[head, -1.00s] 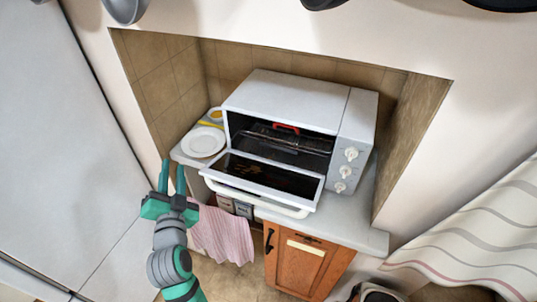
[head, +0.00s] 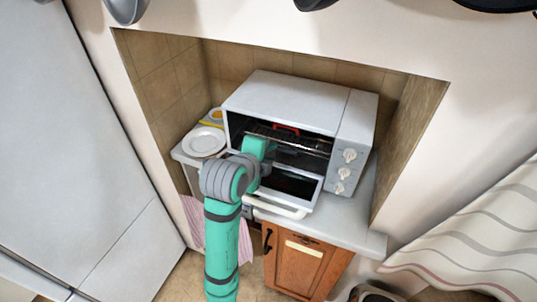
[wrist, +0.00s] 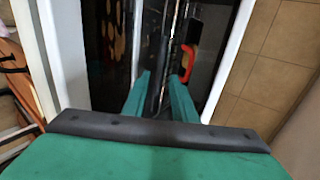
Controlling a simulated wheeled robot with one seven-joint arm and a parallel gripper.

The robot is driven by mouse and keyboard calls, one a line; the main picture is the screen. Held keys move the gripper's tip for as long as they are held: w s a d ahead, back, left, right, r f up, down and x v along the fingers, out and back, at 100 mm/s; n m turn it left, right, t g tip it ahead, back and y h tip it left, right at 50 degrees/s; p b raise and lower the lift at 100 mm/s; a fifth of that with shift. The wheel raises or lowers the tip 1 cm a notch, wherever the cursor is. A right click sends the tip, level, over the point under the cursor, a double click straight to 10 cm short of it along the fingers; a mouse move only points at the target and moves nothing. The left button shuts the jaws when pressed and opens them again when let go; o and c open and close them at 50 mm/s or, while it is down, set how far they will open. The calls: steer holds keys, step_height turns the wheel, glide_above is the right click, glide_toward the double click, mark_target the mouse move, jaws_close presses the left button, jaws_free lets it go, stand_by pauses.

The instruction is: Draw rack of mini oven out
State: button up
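The white mini oven (head: 285,100) stands on the counter in the wall niche with its door (head: 292,183) folded down open. Its wire rack (head: 312,143) lies inside, with a red handle-like piece (head: 287,129) further in. In the wrist view the rack (wrist: 168,50) runs between my fingers, and the red piece (wrist: 188,62) is just beyond the right finger. My gripper (wrist: 162,82) is at the oven opening, its green fingers apart. I cannot tell if they touch the rack. In the head view my arm hides the fingertips and part of the door.
White plates (head: 204,141) sit on the counter left of the oven. A pink striped towel (head: 243,243) hangs below, beside a wooden cabinet (head: 302,262). Niche walls stand close on both sides. A striped curtain (head: 480,235) is at the right.

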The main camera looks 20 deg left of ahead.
mark_target(277, 149)
steer(key=shift+x, duration=4.75)
steer(key=shift+a+f, duration=0.1)
steer(key=c, duration=0.6)
steer(key=shift+f, duration=0.1)
jaws_close()
